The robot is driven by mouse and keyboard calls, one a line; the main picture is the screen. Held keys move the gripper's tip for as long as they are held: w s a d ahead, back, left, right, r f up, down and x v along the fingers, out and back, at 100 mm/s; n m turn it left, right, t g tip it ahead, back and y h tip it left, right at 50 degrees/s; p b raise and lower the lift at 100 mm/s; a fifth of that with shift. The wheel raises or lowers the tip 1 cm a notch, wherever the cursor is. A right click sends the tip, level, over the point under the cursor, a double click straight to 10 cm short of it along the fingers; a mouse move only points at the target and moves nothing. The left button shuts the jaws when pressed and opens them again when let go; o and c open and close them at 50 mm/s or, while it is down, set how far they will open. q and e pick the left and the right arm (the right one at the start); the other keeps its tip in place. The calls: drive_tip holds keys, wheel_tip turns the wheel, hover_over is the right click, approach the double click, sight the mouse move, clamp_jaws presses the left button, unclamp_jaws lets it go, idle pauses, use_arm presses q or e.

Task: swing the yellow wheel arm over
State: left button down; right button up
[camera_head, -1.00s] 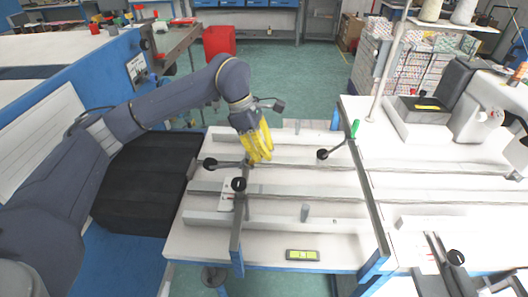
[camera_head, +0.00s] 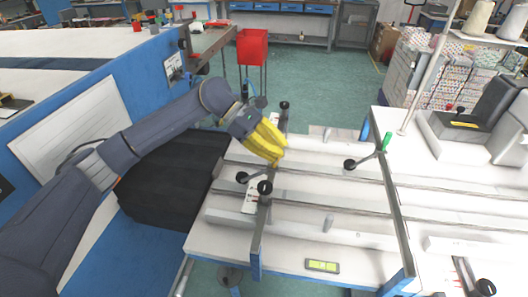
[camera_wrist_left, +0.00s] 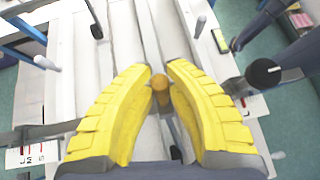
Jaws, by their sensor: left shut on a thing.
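My left gripper (camera_head: 276,162) has yellow fingers and comes down from the upper left onto the white table (camera_head: 345,258). In the left wrist view, its fingertips (camera_wrist_left: 160,78) are closed around a small yellow-brown peg (camera_wrist_left: 160,90). This peg appears to be the yellow handle of the wheel arm, and the fingers mostly hide it in the head view. A dark bar with a black knob (camera_head: 242,177) runs from the left toward the fingertips. I cannot tell exactly where the bar joins the peg. My right gripper is not in view.
Another black knob (camera_head: 264,187) stands beside the upright metal rail (camera_head: 258,230). A similar lever with a green handle (camera_head: 386,141) sits on the rail to the right. A sewing machine (camera_head: 510,130) stands at far right. The table's front is mostly clear.

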use_arm(q)
drive_tip(key=shift+a+f+h, duration=0.15)
drive_tip(key=shift+a+h, duration=0.45)
drive_tip(key=shift+h, duration=0.2)
drive_tip(key=c, duration=1.3)
unclamp_jaws()
drive_tip(key=shift+r, duration=0.25)
wheel_tip(320, 180, up, 10)
drive_tip(key=shift+f, duration=0.15)
drive_tip(key=shift+w, duration=0.1)
